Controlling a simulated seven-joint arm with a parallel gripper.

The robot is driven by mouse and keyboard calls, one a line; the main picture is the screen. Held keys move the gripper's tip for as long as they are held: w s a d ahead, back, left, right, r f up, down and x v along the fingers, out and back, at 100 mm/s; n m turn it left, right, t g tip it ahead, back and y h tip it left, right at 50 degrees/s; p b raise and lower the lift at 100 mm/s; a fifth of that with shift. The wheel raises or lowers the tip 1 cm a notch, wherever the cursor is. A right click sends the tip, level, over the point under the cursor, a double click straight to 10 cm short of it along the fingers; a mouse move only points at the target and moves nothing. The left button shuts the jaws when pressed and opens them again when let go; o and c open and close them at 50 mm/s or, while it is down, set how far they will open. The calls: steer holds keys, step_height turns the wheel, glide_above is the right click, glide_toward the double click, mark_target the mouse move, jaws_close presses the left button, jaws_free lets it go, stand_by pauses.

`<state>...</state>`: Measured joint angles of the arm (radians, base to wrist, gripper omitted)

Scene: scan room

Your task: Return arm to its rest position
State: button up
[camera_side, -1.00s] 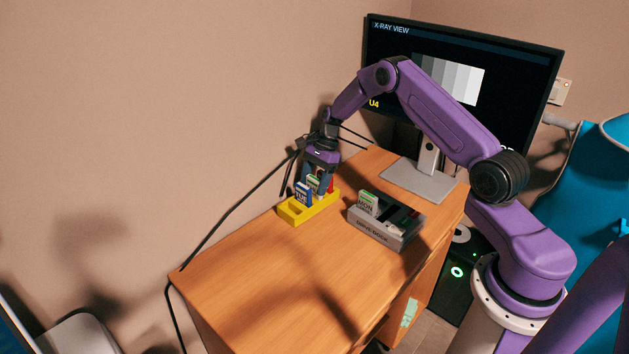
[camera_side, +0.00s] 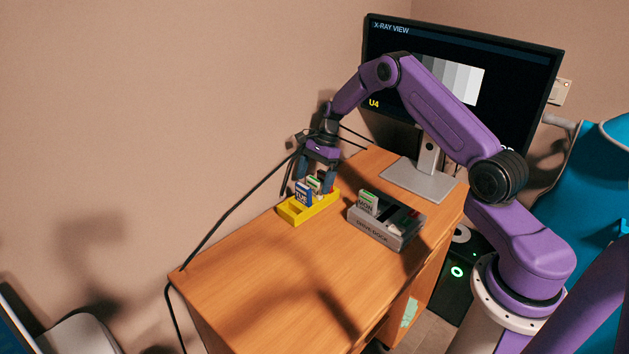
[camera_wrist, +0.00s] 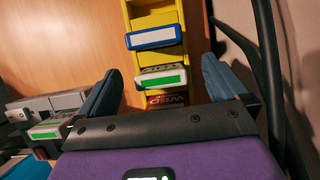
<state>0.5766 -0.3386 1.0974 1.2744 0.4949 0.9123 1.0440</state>
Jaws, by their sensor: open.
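My gripper (camera_side: 315,178) is open and empty, pointing down just above the back part of the yellow rack (camera_side: 308,213) on the wooden desk. In the wrist view its two blue fingers stand apart on both sides of the rack, with a white and green cartridge (camera_wrist: 163,79) between them. A blue and white cartridge (camera_side: 303,194) stands farther forward in the rack. A red cartridge (camera_wrist: 166,100) is partly hidden by my gripper's front edge in the wrist view.
A grey drive dock (camera_side: 378,233) with a cartridge marked MON (camera_side: 368,203) stands right of the rack. A monitor (camera_side: 500,90) on a grey foot stands behind. Black cables hang by my wrist. The desk's front part (camera_side: 250,275) is clear.

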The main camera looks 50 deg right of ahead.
steer(key=shift+r, duration=2.7)
steer(key=shift+a, duration=0.1)
steer(key=s+a+r+n+g+h, duration=0.1)
steer(key=s+a+r+n, duration=0.5)
steer(key=s+a+n, duration=0.3)
steer(key=s+a+r+n+h, duration=0.2)
steer(key=s+a+r+n, duration=0.4)
steer(key=s+a, duration=0.35)
steer(key=s+d+r+n, duration=0.1)
steer(key=s+n, duration=0.7)
steer(key=s, duration=0.3)
steer(key=s+d+r+n+t+h, duration=0.1)
steer(key=s+n, duration=0.7)
steer(key=s, duration=0.4)
steer(key=shift+d+r, duration=0.2)
steer(key=shift+r, duration=0.1)
